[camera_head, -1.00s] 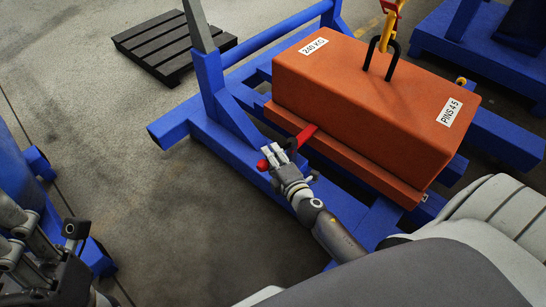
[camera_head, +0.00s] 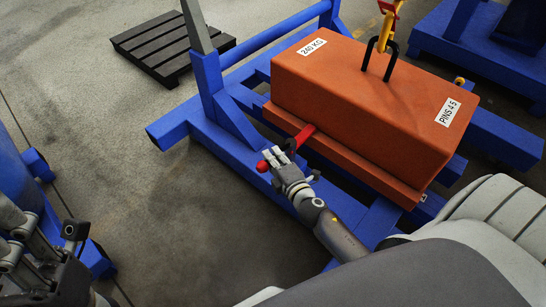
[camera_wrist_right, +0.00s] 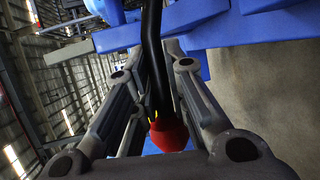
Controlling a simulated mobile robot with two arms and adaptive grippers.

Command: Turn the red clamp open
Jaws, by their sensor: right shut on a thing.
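The red clamp (camera_head: 305,134) is a lever sticking out from the near left side of the orange weight block (camera_head: 370,105). A dark section and a red knob (camera_head: 262,166) are at its outer end. My right gripper (camera_head: 273,157) is shut on this lever near the knob. In the right wrist view a black bar runs between the fingers, with the red knob (camera_wrist_right: 169,137) at its near end. The fingers hide part of the lever. My left gripper (camera_head: 72,245) is at the lower left, away from the clamp, partly cut off, and its jaws are unclear.
The block sits on a blue steel frame (camera_head: 180,127) with an upright post. A yellow hook (camera_head: 388,30) and black shackle (camera_head: 380,58) are above the block. A dark pallet (camera_head: 165,50) lies behind. Bare concrete floor (camera_head: 150,210) is open at left.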

